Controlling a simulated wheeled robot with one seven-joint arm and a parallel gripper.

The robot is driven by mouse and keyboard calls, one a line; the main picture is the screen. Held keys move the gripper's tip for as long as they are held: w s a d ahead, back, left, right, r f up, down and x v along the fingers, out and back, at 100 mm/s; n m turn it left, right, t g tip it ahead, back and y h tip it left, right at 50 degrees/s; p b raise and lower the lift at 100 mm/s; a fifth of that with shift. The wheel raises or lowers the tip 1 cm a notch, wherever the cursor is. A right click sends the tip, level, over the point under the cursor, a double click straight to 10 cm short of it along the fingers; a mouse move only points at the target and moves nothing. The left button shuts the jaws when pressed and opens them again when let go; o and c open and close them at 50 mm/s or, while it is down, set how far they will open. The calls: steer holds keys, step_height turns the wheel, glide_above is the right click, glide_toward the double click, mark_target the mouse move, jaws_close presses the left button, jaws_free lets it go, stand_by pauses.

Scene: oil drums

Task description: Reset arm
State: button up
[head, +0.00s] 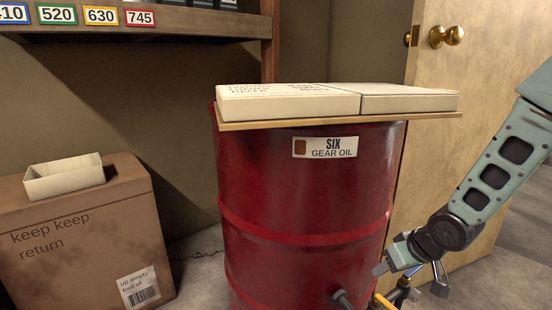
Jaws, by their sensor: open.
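My arm comes in from the right edge of the head view, and my gripper (411,279) hangs low in front of the lower right side of a red oil drum (305,185). The gripper is open, with one finger to the left and one to the right. I see nothing held between the fingers. Dark fittings with yellow and blue parts (384,301) show beneath it, near a dark grey stub (345,299) on the drum. Whether the gripper touches these fittings I cannot tell.
Two pale flat slabs (290,103) lie on a board (330,122) on the drum. A cardboard box (85,240) with an open cream tray (65,180) stands left. A shelf (140,30) hangs upper left. A door (480,80) with a brass knob (447,36) is behind my arm.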

steer(key=s+a+r+n+g+h, duration=0.15)
steer(key=s+a+r, duration=0.3)
steer(key=s, duration=0.45)
steer(key=s+a+r+n+g, duration=0.1)
steer(key=s+a+r+g, duration=0.15)
steer(key=s+a, duration=0.45)
steer(key=s+a+r+n+g, duration=0.1)
steer(key=s+a+r+n, duration=0.2)
steer(key=s, duration=0.7)
step_height(320, 180, up, 36)
steer(key=s+m+p, duration=0.1)
steer(key=p, duration=3.4)
steer(key=shift+s+r, duration=0.15)
steer(key=shift+d, duration=0.1)
steer(key=shift+c, duration=0.3)
